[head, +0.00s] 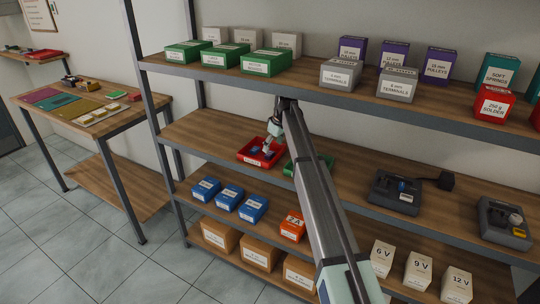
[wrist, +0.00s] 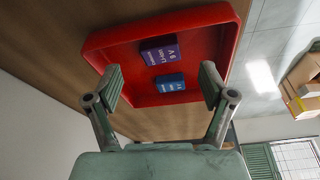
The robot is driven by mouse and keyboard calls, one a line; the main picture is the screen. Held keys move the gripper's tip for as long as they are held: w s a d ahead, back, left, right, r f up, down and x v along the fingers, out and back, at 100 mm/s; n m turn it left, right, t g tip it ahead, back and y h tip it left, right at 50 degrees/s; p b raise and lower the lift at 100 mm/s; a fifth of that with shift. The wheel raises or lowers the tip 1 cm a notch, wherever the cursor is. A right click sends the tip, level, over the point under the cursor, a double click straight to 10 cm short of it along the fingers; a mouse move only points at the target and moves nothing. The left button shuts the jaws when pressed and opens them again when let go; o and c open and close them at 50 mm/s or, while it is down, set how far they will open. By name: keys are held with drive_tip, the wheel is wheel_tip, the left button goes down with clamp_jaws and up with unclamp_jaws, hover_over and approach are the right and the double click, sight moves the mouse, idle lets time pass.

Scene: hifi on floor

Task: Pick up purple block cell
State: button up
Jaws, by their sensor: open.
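The purple block cell (wrist: 160,53) lies in a red tray (wrist: 222,40), with white lettering facing my wrist camera. A blue block (wrist: 170,83) lies beside it in the tray, nearer my gripper in the picture. My gripper (wrist: 162,72) is open and empty, its two fingers spread to either side of the blocks. In the head view my gripper (head: 267,148) is just over the red tray (head: 248,159) on the middle shelf. The purple block cannot be made out clearly there because my gripper covers part of the tray.
A green tray (head: 289,170) sits right of the red tray, partly behind my arm. A dark charger-like device (head: 392,192) stands further right. The upper shelf edge (head: 240,82) runs above. Blue boxes (head: 228,198) stand on the shelf below. The middle shelf's left end is bare.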

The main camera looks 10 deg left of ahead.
sight(270, 153)
drive_tip(key=p+x, duration=0.1)
drive_tip(key=x, duration=0.3)
drive_tip(key=shift+a+f, duration=0.1)
drive_tip(key=shift+a, duration=0.1)
drive_tip(key=c, duration=1.2)
drive_tip(key=shift+r+b, duration=0.3)
drive_tip(key=shift+r, duration=0.45)
drive_tip(key=shift+s+d+r+b, duration=0.1)
drive_tip(key=shift+d+r+b, duration=0.2)
drive_tip(key=shift+r, duration=0.15)
drive_tip(key=shift+s+d+r+b, duration=0.15)
drive_tip(key=shift+r+b, duration=0.1)
drive_tip(key=shift+r, duration=0.25)
drive_tip(key=s+d+b, duration=0.1)
drive_tip(key=s+d, duration=0.1)
drive_tip(key=d, duration=0.3)
drive_tip(key=s+d+b, duration=0.1)
drive_tip(key=s+d, duration=0.1)
drive_tip(key=d, duration=0.3)
drive_tip(key=s+d+b, duration=0.1)
drive_tip(key=s+d, duration=0.1)
drive_tip(key=d, duration=0.3)
drive_tip(key=shift+s+d+r+b, duration=0.1)
drive_tip(key=shift+s+d+b, duration=0.05)
drive_tip(key=shift+d+b, duration=0.25)
drive_tip(key=shift+c, duration=0.2)
